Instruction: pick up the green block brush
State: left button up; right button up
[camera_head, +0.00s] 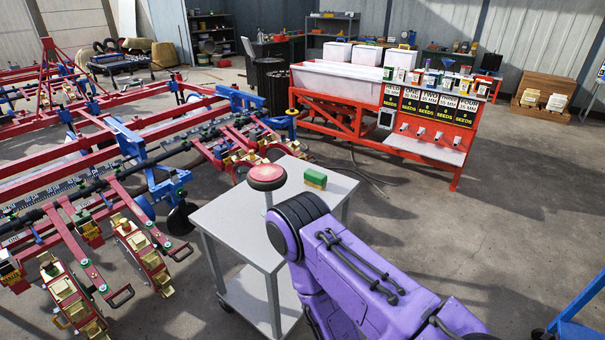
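The green block brush (315,178) lies on the top of a grey cart (228,216), near its far right part. It has a green upper part and a yellowish-brown lower part. A purple arm of mine reaches in from the lower right, and its thick end covers the near right part of the cart top. No gripper fingers show on it. My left arm is not in view. The brush is clear of the arm, with a gap between them.
A red round button-like disc (267,177) on a post stands left of the brush. A red planter frame (90,200) fills the left side, close to the cart. A red seed stand (430,135) with a white bin is behind. Open floor lies right.

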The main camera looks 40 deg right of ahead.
aim_at(313, 179)
jog(key=z, duration=2.4)
jog(key=i, duration=2.2)
jog(key=u, duration=1.5)
